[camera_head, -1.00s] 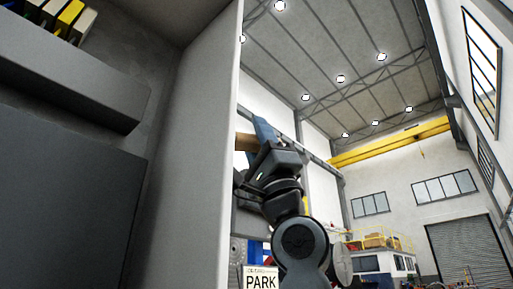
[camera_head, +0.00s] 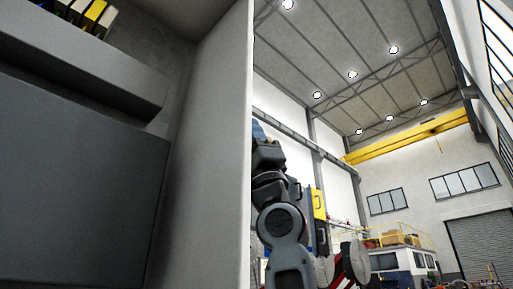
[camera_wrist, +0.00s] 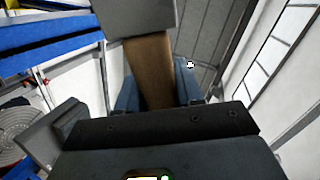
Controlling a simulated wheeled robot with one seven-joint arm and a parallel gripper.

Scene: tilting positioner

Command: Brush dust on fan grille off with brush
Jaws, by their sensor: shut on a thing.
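In the wrist view my gripper (camera_wrist: 156,88) has its blue fingers shut on the brown wooden handle of the brush (camera_wrist: 150,62). A wide grey block sits at the handle's far end, at the top of the picture; I cannot make out bristles. A round grey wire grille (camera_wrist: 14,124), seemingly the fan grille, shows at the left edge, well apart from the brush. Dust on it cannot be made out. In the head view only the blue edge of my gripper (camera_head: 258,131) shows, and the brush is hidden behind a grey upright panel.
The grey upright panel (camera_head: 212,130) of a cabinet fills the head view's left and middle, close to my arm. Yellow and dark items (camera_head: 88,15) stand on its upper shelf. A white vehicle (camera_head: 402,262) stands far back at the right. Open hall lies right of my arm.

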